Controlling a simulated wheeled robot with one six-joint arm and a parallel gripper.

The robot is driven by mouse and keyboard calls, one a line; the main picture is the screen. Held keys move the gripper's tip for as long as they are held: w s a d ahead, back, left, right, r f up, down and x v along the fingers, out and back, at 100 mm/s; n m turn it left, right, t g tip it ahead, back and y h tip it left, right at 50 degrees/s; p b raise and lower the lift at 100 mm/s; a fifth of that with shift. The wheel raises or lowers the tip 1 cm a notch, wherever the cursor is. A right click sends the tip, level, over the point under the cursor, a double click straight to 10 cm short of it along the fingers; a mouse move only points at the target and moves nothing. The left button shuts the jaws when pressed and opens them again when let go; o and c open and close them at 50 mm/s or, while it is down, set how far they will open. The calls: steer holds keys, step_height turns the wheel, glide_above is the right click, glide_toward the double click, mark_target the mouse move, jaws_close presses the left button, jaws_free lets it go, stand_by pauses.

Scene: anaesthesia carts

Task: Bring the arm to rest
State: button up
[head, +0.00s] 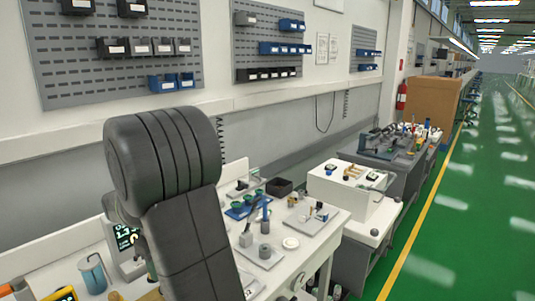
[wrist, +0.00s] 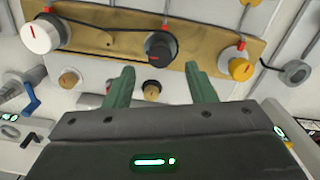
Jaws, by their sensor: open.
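My gripper (wrist: 160,69) shows in the wrist view with its two green fingers apart and nothing between them. Beyond the fingers is a brown panel (wrist: 108,40) that carries a white knob (wrist: 40,36), a black knob (wrist: 160,46) and a yellow knob (wrist: 241,69). I cannot tell whether the fingers touch anything. In the head view my dark arm (head: 165,160) rises bent in the left foreground, and it hides part of the bench. My gripper does not show clearly there.
A white bench (head: 325,228) with small parts and trays stands behind and right of my arm. A black box (head: 279,187) sits on it. A white-topped cart (head: 347,195) stands farther right. The green floor (head: 470,220) at right is open.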

step_height(320, 180, up, 9)
step_height(320, 180, down, 14)
steer(key=shift+r, duration=0.2)
steer(key=shift+r+m, duration=0.1)
steer(key=shift+m, duration=0.4)
steer(key=m, duration=0.8)
steer(key=shift+r, duration=0.1)
steer(key=m, duration=0.6)
steer(key=shift+m, duration=2.1)
steer(key=shift+r, duration=0.1)
